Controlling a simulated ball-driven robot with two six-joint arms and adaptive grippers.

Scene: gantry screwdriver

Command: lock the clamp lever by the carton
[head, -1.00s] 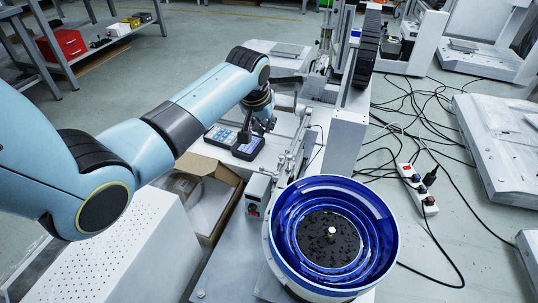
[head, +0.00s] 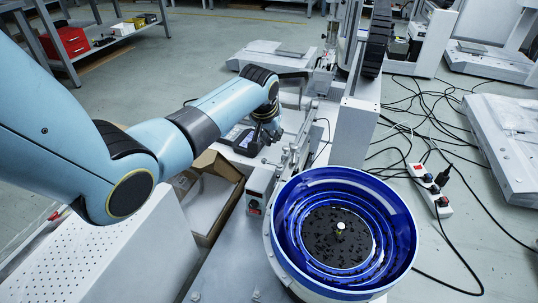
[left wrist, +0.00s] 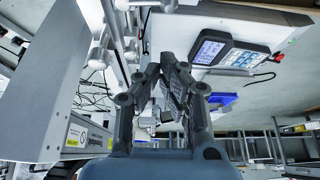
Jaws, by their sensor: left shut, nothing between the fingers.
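The open cardboard carton (head: 232,172) stands on the left of the machine bench, beside a small grey control box. Silvery rods and round fittings (head: 291,156) stand right of the carton, and pale knobs and rods (left wrist: 97,62) show at the upper left of the left wrist view. I cannot tell the clamp lever apart from these fittings or see its position. My left gripper (head: 268,131) hangs beyond the carton, just left of the rods. In the left wrist view my left gripper (left wrist: 168,62) is shut and empty. My right gripper is out of view.
A keypad unit with a screen (left wrist: 213,46) lies close to my left gripper. A blue bowl feeder (head: 398,240) stands front right. A grey upright column (head: 349,140) rises right of the rods. Cables and a power strip (head: 430,188) lie on the floor at right.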

